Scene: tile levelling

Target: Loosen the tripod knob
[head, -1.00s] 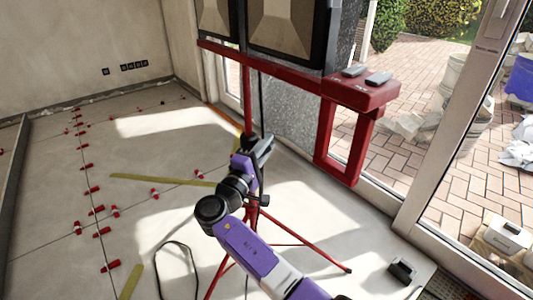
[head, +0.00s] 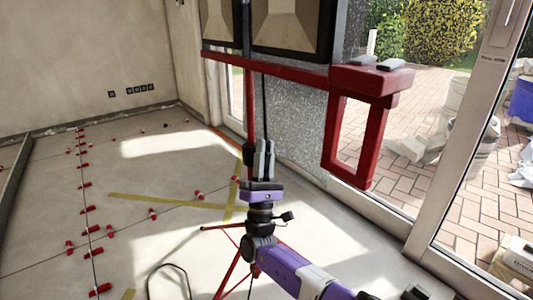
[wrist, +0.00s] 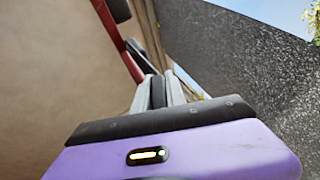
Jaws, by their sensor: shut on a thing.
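The red tripod (head: 251,112) stands on the floor, with lamps at its top and its legs partly hidden behind my arm. A black collar (head: 249,157) sits on its pole, just left of my fingers; the knob's shape is hard to make out in the head view. My gripper (head: 264,150) points up beside the pole, its grey fingers close together. In the wrist view, my fingers (wrist: 160,84) are shut on a narrow dark piece (wrist: 158,92), seemingly the knob. Most of it is hidden between them.
Two lamps (head: 293,22) hang above a red crossbar (head: 285,71), with a red loop-shaped bracket (head: 372,150) at the right. Glass doors are behind. The tiled floor at left has several red levelling clips (head: 98,251) and yellow strips (head: 150,201).

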